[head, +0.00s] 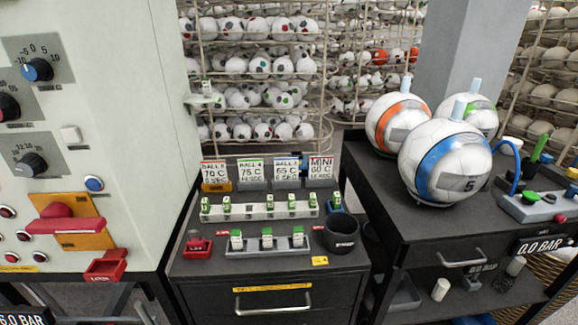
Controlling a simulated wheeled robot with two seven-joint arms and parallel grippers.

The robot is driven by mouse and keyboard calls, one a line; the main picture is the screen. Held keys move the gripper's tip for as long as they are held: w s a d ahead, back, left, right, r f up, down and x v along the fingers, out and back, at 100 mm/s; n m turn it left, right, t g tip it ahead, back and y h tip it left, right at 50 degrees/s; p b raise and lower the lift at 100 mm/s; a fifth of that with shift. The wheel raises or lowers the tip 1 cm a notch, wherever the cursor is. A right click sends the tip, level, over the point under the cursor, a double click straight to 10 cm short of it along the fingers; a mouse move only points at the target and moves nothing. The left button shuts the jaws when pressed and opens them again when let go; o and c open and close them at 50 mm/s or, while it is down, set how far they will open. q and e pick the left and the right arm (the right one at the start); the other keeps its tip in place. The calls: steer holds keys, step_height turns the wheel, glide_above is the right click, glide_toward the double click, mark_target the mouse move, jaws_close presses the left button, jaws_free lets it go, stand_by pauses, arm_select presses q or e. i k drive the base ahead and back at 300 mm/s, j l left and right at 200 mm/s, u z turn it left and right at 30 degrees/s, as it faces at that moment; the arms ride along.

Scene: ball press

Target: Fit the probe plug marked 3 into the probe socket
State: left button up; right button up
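Several small white-and-green plugs stand upright on the black cabinet. A front grey rack (268,250) holds three of them: a left plug (236,240), a middle plug (267,237) and a right plug (298,236). A longer rack (258,212) behind holds several more. Their marks are too small to read, so I cannot tell which is marked 3. A small bracket (204,99) on the machine's side carries a similar white-and-green piece; I cannot tell whether it is the probe socket. Neither of my grippers is in view.
The machine panel (90,130) with knobs and a red lever stands at left. A red block (198,243) and a dark cup (342,233) flank the front rack. Label cards (250,172) stand behind. Three balls sit on the right-hand table (375,170). Ball cages fill the back.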

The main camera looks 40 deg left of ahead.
mark_target(260, 212)
steer(key=u, duration=1.3)
